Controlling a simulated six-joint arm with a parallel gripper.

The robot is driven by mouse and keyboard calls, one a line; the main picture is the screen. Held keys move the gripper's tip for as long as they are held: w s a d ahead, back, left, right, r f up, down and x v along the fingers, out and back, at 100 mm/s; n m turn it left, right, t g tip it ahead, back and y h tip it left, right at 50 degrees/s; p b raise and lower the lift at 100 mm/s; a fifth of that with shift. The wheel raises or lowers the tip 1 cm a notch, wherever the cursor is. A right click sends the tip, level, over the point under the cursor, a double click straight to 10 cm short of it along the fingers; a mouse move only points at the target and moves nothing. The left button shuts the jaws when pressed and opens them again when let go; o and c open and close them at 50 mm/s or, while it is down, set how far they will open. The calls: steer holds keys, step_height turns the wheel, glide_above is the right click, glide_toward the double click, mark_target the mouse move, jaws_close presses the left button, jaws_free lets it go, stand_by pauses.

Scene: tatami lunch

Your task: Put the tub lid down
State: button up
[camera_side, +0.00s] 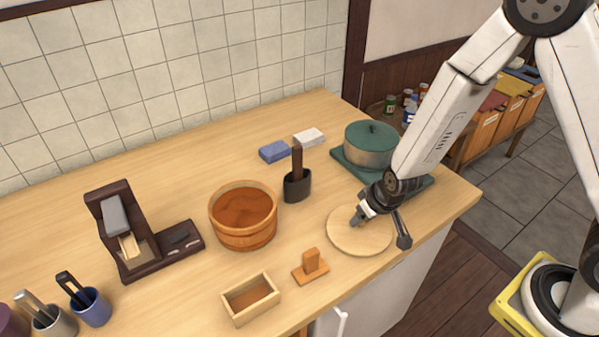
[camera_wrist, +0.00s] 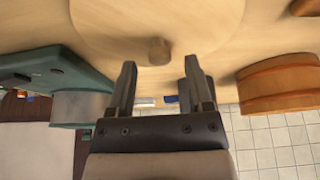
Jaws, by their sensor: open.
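The tub lid (camera_side: 347,241) is a round pale wooden disc lying flat on the counter, right of the tub. In the wrist view the lid (camera_wrist: 110,25) fills the top, with its short round knob (camera_wrist: 159,51) upward. My gripper (camera_side: 359,217) is over the lid. In the wrist view my gripper (camera_wrist: 160,65) is open, its fingertips either side of the knob's line and the knob just beyond them, with a gap on each side. The wooden tub (camera_side: 243,238) stands uncovered, with reddish-brown contents; it also shows in the wrist view (camera_wrist: 280,88).
A green-lidded pot (camera_side: 370,154) stands close behind my gripper. A wooden press block (camera_side: 311,270) and a small open box (camera_side: 250,301) lie at the front. A black holder (camera_side: 297,187) stands between tub and pot. The counter's front edge is close to the lid.

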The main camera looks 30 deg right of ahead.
mark_target(367, 233)
steer(key=shift+v, duration=2.15)
steer(key=shift+r, duration=0.15)
steer(key=shift+s+r, duration=0.1)
steer(key=shift+r, duration=0.15)
steer(key=s+d+r+g, duration=0.2)
steer(key=s+d+r, duration=0.3)
steer(key=s+r, duration=0.2)
steer(key=shift+s+r, duration=0.2)
steer(key=shift+s, duration=0.15)
